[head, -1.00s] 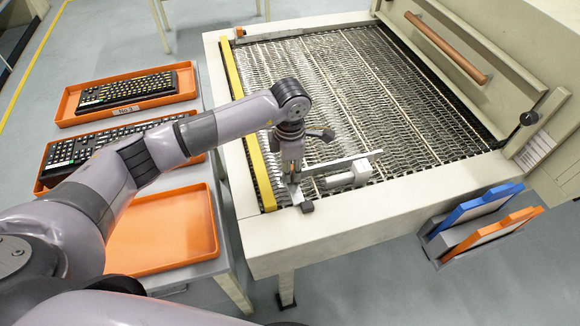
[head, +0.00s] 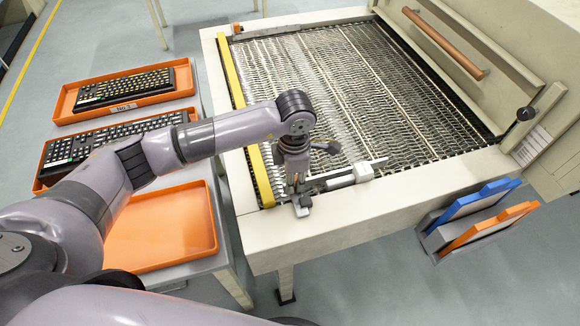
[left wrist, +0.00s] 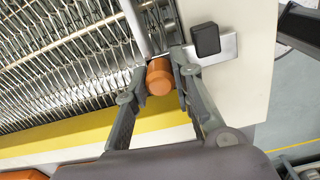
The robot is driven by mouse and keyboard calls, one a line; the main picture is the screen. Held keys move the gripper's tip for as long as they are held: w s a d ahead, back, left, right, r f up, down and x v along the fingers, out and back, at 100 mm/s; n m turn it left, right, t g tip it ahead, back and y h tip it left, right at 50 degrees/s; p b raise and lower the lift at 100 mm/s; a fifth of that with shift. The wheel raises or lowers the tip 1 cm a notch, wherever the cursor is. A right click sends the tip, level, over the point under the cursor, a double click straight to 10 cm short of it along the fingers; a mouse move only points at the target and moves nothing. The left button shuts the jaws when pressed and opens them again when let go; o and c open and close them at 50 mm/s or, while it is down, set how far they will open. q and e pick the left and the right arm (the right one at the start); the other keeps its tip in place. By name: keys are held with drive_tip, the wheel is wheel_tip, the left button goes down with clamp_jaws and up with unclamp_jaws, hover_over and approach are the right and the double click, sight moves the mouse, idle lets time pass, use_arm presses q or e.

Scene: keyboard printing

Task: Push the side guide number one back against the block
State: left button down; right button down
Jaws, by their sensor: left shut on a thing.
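The side guide (head: 318,178), a thin pale metal bar, lies across the near end of the mesh belt. My left gripper (head: 297,188) is at the bar's left end. In the left wrist view, its two fingers (left wrist: 164,72) are closed around an orange knob (left wrist: 159,78), with the metal bar (left wrist: 140,28) running away from it. The pale block is not clear in the left wrist view. My right gripper is not in view.
A small black block (head: 304,209) on a metal plate sits on the near frame beside my gripper. A yellow rail (head: 260,176) runs along the belt's left side. Another guide bar (head: 268,34) lies at the far end. Orange trays (head: 165,232) stand left; blue and orange boards hang right.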

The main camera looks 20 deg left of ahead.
use_arm(q)
drive_tip(key=shift+s+d+f, duration=0.1)
drive_tip(key=shift+s+d, duration=0.05)
drive_tip(key=shift+s, duration=0.05)
drive_tip(key=c, duration=1.4)
unclamp_jaws()
drive_tip(key=shift+o, duration=0.2)
drive_tip(key=shift+r, duration=0.2)
wheel_tip(320, 180, up, 12)
drive_tip(key=shift+f, duration=0.1)
